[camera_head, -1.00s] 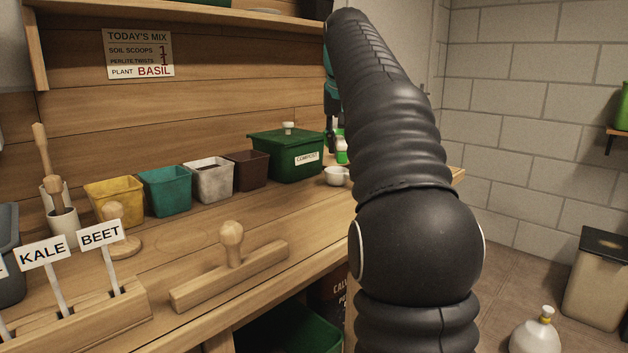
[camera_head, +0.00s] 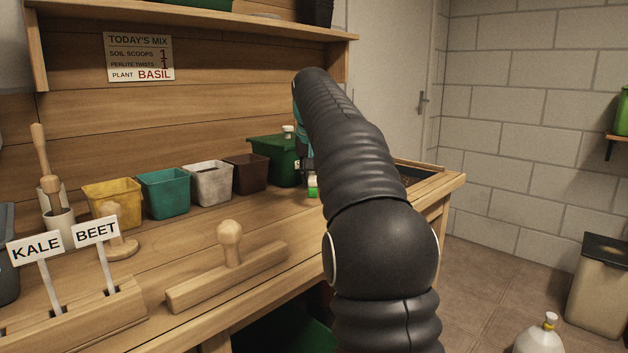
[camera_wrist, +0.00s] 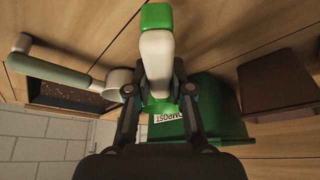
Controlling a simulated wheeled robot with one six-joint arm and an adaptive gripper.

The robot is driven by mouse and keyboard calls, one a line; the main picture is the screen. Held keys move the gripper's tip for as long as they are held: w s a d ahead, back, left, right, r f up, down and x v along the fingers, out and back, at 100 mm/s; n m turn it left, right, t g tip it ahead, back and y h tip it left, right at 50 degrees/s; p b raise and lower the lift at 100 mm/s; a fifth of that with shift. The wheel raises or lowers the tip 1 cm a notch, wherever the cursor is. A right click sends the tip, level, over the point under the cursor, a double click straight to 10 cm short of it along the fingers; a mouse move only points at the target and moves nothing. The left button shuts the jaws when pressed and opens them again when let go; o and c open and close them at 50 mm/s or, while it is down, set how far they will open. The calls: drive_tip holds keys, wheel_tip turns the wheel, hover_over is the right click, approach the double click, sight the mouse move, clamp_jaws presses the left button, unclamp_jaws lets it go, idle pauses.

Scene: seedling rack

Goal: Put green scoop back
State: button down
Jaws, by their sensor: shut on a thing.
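My gripper (camera_wrist: 160,92) is shut on the green scoop (camera_wrist: 156,55), which shows a white middle and green ends between the fingers in the wrist view. In the head view my arm hides most of the gripper; a small green and white part of the scoop (camera_head: 313,186) shows low beside the arm, close to the bench top. Whether it touches the bench I cannot tell. A second scoop (camera_wrist: 50,68), with a grey-green handle and pale cup, lies to the left in the wrist view. No marked place for the green scoop is clear to me.
The green compost bin (camera_head: 272,157) stands right behind the gripper. Brown (camera_head: 246,174), white, teal and yellow pots line up to its left. A soil-filled opening (camera_wrist: 70,95) is in the bench's right end. A wooden tamper (camera_head: 230,262) lies in front on clear bench.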

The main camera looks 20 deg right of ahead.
drive_tip(key=shift+f, duration=0.6)
drive_tip(key=c, duration=1)
unclamp_jaws()
drive_tip(key=shift+c, duration=0.2)
drive_tip(key=shift+r, duration=0.35)
drive_tip(key=p+v, duration=0.1)
drive_tip(key=v, duration=0.4)
drive_tip(key=p+v, duration=0.2)
drive_tip(key=v, duration=0.3)
drive_tip(key=shift+w+d+r, duration=0.15)
drive_tip(key=shift+r, duration=0.2)
drive_tip(key=shift+v, duration=1)
